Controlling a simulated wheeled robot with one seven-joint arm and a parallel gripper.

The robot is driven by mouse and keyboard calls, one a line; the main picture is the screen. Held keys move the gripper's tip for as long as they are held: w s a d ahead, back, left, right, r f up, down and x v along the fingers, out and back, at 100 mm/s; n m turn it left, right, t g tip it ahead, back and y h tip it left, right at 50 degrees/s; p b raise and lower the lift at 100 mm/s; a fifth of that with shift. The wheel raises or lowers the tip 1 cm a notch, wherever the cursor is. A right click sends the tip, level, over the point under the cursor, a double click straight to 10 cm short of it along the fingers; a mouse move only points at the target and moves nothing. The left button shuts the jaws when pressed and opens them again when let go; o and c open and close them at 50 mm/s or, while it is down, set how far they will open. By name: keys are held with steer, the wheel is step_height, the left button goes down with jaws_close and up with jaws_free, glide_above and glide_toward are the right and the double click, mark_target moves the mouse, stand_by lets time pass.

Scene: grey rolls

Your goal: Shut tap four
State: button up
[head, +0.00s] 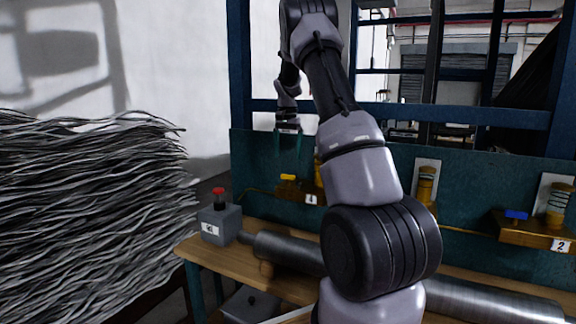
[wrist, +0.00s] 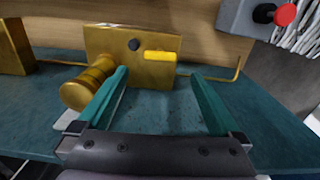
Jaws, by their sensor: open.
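A tap with a yellow lever handle (head: 288,178) sits on the teal back panel, behind my arm. The small label (head: 310,199) beside it looks like a 4 but is hard to read. In the wrist view the yellow handle (wrist: 160,56) lies sideways on a brass block (wrist: 110,42), with a brass cylinder (wrist: 88,85) to its left. My gripper (head: 288,142) is open and empty, above the tap in the head view. In the wrist view its teal fingers (wrist: 159,72) are spread, and the handle shows between and beyond their tips. My arm hides part of the tap.
A blue-handled tap (head: 516,215) labelled 2 is at the right. A grey box with a red button (head: 218,191) stands on the wooden bench (head: 196,248). Metal rollers (head: 490,298) lie along the bench. A heap of grey strands (head: 85,210) fills the left.

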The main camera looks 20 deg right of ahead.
step_height(320, 180, up, 3)
steer(key=shift+f, duration=0.15)
stand_by(0.4)
steer(key=s+a+r+n+t+y, duration=0.1)
steer(key=s+a+r+t, duration=0.1)
steer(key=s+a+r, duration=0.6)
steer(key=s+a+r+n+t, duration=0.25)
steer(key=s+r, duration=0.35)
steer(key=s, duration=0.4)
steer(key=s+a+t, duration=0.1)
steer(key=s+a, duration=0.1)
steer(key=s, duration=0.4)
steer(key=s+a+f+n, duration=0.1)
steer(key=s+a, duration=0.2)
steer(key=s, duration=0.4)
steer(key=s+a+n+t+y, duration=0.1)
steer(key=s+a, duration=0.2)
steer(key=s, duration=0.3)
steer(key=shift+s+a+f+t, duration=0.15)
steer(key=shift+f+t, duration=0.2)
